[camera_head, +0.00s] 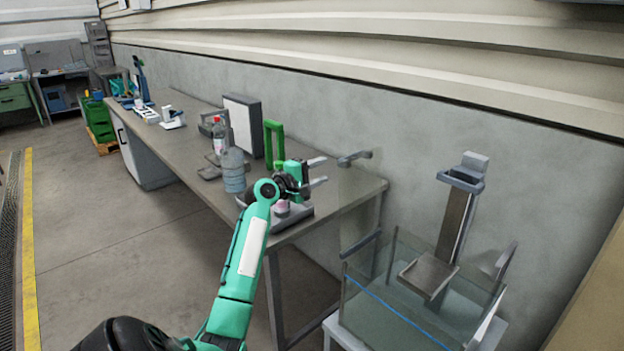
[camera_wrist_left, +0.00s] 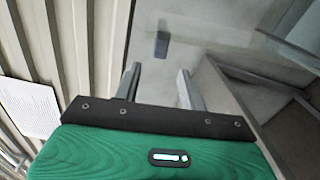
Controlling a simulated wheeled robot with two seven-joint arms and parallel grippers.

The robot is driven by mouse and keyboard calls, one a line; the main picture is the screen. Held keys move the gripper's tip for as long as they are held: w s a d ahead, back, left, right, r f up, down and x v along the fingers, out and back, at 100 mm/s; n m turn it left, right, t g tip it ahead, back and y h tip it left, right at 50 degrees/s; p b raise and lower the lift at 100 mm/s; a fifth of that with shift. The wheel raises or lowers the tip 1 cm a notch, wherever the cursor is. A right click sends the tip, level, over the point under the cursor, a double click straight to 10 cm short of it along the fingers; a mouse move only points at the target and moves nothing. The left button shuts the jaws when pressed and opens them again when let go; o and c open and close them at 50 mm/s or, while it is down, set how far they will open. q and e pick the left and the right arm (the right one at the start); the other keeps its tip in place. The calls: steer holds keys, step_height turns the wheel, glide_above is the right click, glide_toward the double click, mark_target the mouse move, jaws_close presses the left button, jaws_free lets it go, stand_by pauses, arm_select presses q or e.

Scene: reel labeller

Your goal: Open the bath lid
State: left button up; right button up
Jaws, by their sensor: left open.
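The bath (camera_head: 372,308) is a clear glass tank with a blue line on its wall, at the lower right of the head view. A faint, clear panel, which looks like its lid (camera_head: 361,215), stands steeply raised at the tank's left side. A grey handle (camera_head: 355,157) is at the panel's top. My left gripper (camera_head: 319,172) is open and empty, its fingers pointing right toward the handle, with a gap between. In the left wrist view the open fingers (camera_wrist_left: 158,82) show, with a dark piece, probably the handle (camera_wrist_left: 162,40), ahead between them. My right gripper is out of view.
A grey lift with a tray (camera_head: 430,276) stands in the bath. The long bench (camera_head: 340,188) holds a clear bottle (camera_head: 233,170), a red-capped bottle (camera_head: 218,138) and a green frame (camera_head: 274,143). The wall runs close behind. The floor at left is clear.

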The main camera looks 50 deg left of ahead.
arm_select(q)
steer(key=shift+s, duration=1.3)
